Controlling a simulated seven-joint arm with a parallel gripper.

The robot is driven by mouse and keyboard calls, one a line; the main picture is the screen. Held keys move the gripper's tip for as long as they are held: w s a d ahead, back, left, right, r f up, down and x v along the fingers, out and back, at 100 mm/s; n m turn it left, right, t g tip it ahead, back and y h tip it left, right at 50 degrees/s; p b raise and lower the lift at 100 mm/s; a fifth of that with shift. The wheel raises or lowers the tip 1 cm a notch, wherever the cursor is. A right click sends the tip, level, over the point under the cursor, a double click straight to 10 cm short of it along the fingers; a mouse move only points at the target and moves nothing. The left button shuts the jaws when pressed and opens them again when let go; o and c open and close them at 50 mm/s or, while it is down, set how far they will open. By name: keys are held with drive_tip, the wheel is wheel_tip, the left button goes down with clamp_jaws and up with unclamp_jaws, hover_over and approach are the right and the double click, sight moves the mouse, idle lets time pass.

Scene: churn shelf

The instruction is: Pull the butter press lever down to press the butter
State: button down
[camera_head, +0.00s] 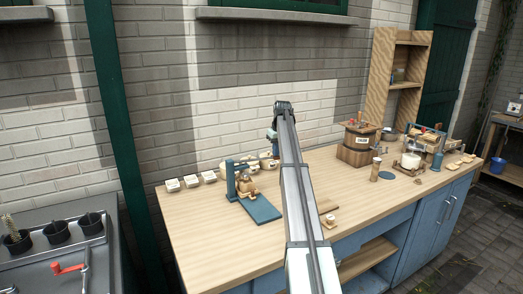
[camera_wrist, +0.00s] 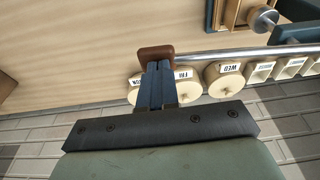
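The butter press (camera_head: 240,182) stands on the worktop, left of my arm in the head view, with a blue post and a blue board in front. Its metal lever (camera_wrist: 235,53) runs across the wrist view to a brown end handle (camera_wrist: 154,52). The lever looks raised, close to level. My gripper (camera_wrist: 158,66) has its two dark fingers side by side with almost no gap. The fingertips are at the brown handle and overlap it in the wrist view; I cannot tell whether they touch it. In the head view my arm partly hides the gripper and the handle.
Round labelled moulds (camera_wrist: 225,78) lie by the wall just behind the lever. White blocks (camera_head: 190,181) sit at the worktop's back left. A wooden churn (camera_head: 356,148) and other dairy tools stand to the right. The worktop (camera_head: 215,235) is clear at front left.

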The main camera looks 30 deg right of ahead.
drive_tip(key=shift+s+f, duration=0.1)
drive_tip(key=shift+f, duration=0.35)
idle(1.1)
wheel_tip(320, 180, up, 12)
drive_tip(key=shift+r, duration=0.15)
idle(1.8)
idle(0.4)
